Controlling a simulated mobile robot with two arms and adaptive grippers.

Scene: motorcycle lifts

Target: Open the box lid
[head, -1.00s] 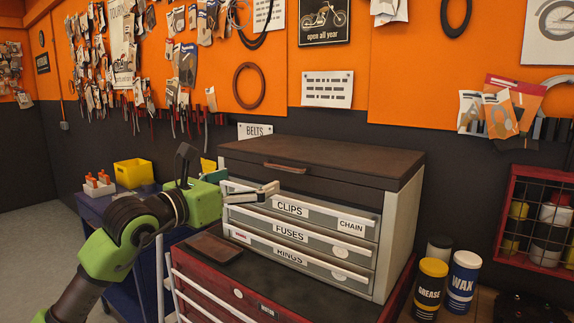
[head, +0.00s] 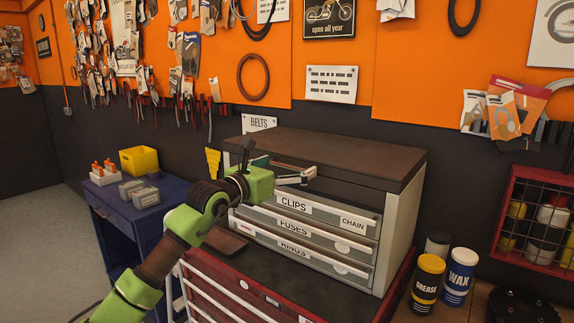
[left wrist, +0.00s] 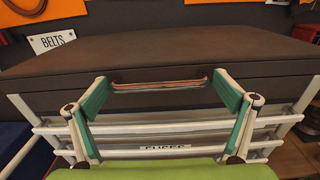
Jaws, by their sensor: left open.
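The box (head: 402,225) is a grey chest with a dark brown lid (head: 345,155), which is shut. Its drawers are labelled CLIPS, FUSES and RINGS. The lid's copper-coloured handle (left wrist: 160,85) sits on the lid's front edge in the left wrist view. My left gripper (head: 300,174) is at the lid's front; in the left wrist view (left wrist: 160,88) its fingers are spread, one toward each end of the handle. I cannot tell whether they touch it. In the head view the gripper largely covers the handle. My right gripper is out of view.
The box stands on a red tool cabinet (head: 395,290). A blue cart (head: 125,220) with a yellow bin (head: 139,160) is at left. GREASE (head: 427,285) and WAX (head: 460,278) cans stand at right. A BELTS sign (head: 259,123) is behind the lid.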

